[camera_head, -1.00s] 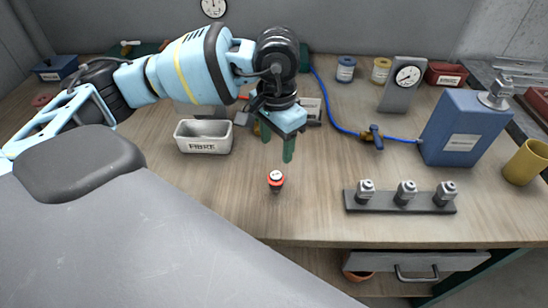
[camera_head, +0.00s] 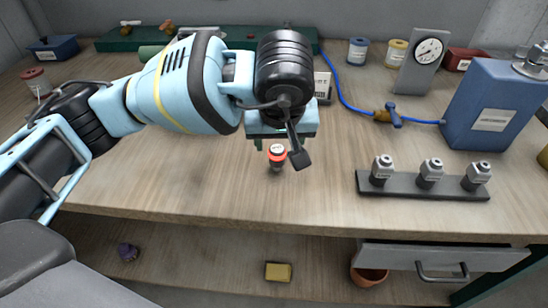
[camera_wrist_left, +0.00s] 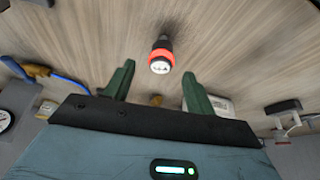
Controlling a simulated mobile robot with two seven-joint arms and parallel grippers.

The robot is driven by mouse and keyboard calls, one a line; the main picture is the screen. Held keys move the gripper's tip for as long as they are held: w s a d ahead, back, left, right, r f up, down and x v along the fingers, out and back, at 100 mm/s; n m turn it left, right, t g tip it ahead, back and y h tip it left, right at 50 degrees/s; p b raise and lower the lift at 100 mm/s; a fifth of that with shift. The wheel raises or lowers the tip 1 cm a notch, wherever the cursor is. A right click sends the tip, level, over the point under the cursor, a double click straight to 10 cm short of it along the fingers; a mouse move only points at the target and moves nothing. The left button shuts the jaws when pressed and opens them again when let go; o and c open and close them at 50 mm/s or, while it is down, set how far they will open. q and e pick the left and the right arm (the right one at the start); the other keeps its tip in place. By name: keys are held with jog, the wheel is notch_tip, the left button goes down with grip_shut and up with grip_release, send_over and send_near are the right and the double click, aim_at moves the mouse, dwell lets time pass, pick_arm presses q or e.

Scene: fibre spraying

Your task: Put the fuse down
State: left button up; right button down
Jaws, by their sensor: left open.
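The fuse, a small dark piece with a red ring and a pale top (camera_head: 277,157), stands upright on the wooden bench (camera_head: 200,195). My left gripper (camera_head: 268,143) is right behind it in the head view, its green fingers mostly hidden by its own wrist. In the left wrist view the fuse (camera_wrist_left: 161,58) stands beyond the open green fingertips (camera_wrist_left: 159,75), in line with the gap between them. Nothing is held between the fingers. My right gripper is not in view.
A dark rack with several grey pieces (camera_head: 422,185) is to the right. A blue box (camera_head: 492,112), a blue hose with a brass valve (camera_head: 388,114) and a gauge stand (camera_head: 418,68) stand behind it. A drawer (camera_head: 440,258) is below the bench edge. The bench front left is clear.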

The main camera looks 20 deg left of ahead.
aim_at(278, 150)
pick_arm(q)
jog(key=shift+x, duration=3.5)
jog(key=shift+s, duration=0.1)
jog(key=c, duration=1.1)
jog(key=shift+c, duration=0.2)
jog(key=shift+r, duration=0.1)
